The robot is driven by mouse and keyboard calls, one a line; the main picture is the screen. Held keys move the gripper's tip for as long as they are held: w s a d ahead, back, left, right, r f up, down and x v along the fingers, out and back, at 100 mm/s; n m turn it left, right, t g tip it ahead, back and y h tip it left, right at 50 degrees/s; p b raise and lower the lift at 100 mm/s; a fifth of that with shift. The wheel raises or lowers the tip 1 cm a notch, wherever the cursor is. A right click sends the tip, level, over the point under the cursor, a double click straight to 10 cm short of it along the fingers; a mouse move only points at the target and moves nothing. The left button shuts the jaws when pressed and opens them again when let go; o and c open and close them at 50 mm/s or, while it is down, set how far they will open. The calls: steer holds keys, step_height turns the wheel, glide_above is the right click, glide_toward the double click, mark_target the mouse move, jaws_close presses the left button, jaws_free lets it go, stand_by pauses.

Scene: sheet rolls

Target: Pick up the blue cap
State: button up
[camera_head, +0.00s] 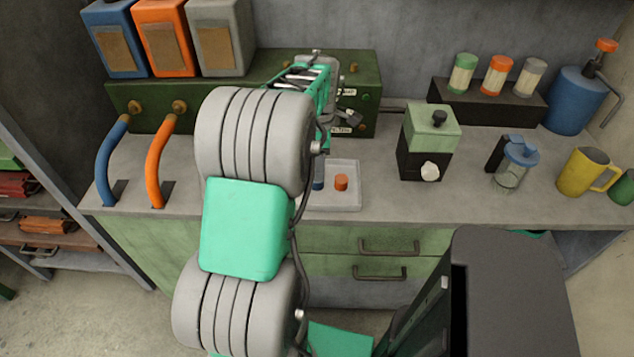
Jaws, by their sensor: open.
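A small blue thing, likely the blue cap (318,184), shows as a thin sliver in the light grey tray (347,201) on the counter. My gripper (346,119) is partly visible beyond my arm links, above and behind the tray, in front of the dark green box. It is open, and I see nothing held in it. Its fingers are small and partly hidden.
The dark green box (230,72) carries blue, orange and grey canisters. Blue (107,160) and orange (156,163) curved taps stand at left. A green-black dispenser (429,143), glass jug (511,165) and yellow mug (584,172) stand at right. Counter between tray and dispenser is clear.

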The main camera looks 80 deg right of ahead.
steer(key=f, duration=0.5)
steer(key=shift+w+a+f+p, duration=0.15)
steer(key=shift+w+f+p, duration=0.15)
steer(key=shift+f+p, duration=0.05)
jaws_close()
